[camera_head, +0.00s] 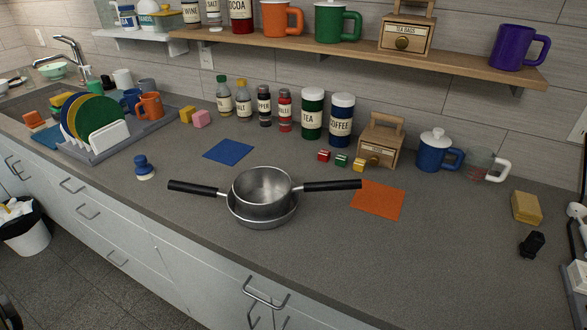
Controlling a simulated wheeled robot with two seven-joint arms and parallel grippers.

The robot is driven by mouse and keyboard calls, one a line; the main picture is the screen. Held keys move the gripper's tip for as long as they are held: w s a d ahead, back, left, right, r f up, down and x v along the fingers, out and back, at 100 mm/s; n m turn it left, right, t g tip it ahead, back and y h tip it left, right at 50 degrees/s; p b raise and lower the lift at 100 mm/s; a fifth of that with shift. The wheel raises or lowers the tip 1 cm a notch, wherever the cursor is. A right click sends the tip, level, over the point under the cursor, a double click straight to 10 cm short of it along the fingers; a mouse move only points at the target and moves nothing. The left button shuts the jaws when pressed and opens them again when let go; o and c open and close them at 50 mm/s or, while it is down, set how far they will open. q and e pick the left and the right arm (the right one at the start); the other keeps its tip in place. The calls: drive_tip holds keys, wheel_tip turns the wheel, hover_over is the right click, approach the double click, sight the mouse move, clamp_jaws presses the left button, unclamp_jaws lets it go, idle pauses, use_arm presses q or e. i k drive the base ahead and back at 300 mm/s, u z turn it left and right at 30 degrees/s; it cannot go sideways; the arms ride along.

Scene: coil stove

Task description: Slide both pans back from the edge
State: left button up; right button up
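Two grey metal pans sit together on the counter: a deeper pan (263,188) rests in or on a wider, shallower pan (264,219). One black handle (196,188) points left and another black handle (332,185) points right; I cannot tell for sure which handle belongs to which pan. The right handle's tip reaches the orange cloth (378,201). The pans stand a little back from the counter's front edge. Neither of my grippers can be made out in the head view.
A blue cloth (229,151) lies behind the pans at left. Small coloured cubes (341,160), canisters (341,120) and a wooden box (380,141) line the back. A blue stopper-like item (143,167) stands left. The grey counter (430,260) is clear at front right.

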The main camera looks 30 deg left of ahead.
sight(174, 185)
drive_tip(key=z, duration=2.25)
drive_tip(key=k, duration=0.8)
drive_tip(key=u, duration=1.8)
